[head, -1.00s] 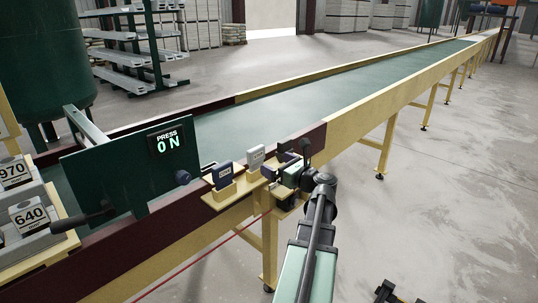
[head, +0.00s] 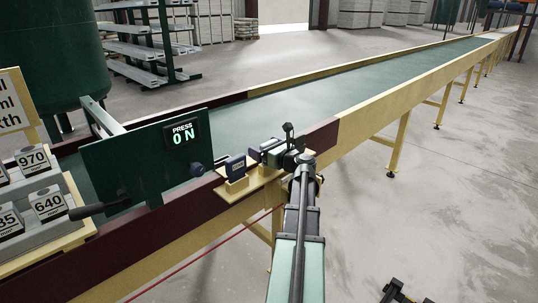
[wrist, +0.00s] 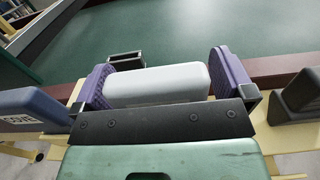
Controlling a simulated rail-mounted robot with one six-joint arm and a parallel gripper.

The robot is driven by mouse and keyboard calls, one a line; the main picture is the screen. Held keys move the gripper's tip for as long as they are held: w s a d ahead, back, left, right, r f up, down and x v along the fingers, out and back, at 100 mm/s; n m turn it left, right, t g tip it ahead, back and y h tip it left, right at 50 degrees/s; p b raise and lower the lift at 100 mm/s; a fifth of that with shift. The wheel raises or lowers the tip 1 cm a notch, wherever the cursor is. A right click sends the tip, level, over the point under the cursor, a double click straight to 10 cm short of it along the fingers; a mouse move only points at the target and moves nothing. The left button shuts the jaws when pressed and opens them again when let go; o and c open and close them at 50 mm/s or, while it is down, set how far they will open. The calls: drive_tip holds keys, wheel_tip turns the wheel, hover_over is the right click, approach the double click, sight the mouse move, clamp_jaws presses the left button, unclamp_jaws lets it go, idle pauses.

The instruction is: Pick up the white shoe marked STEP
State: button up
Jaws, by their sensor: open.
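The white shoe (wrist: 158,84) lies between the two purple finger pads of my gripper (wrist: 165,80) in the wrist view. My gripper is open, with one pad beside each end of the shoe; any gap at the left pad is too small to tell. No marking shows on the side of the shoe that I see. In the head view my gripper (head: 280,153) is over the yellow shelf (head: 240,191) on the conveyor's side and mostly hides the white shoe.
A dark blue shoe (head: 235,167) stands on the shelf to the left; it also shows in the wrist view (wrist: 35,108). A dark grey block (wrist: 301,95) is close on the right. The green belt (head: 300,105) behind is clear.

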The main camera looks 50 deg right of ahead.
drive_tip(key=c, duration=1)
drive_tip(key=shift+o, duration=0.2)
wheel_tip(320, 180, up, 20)
drive_tip(key=p, duration=2)
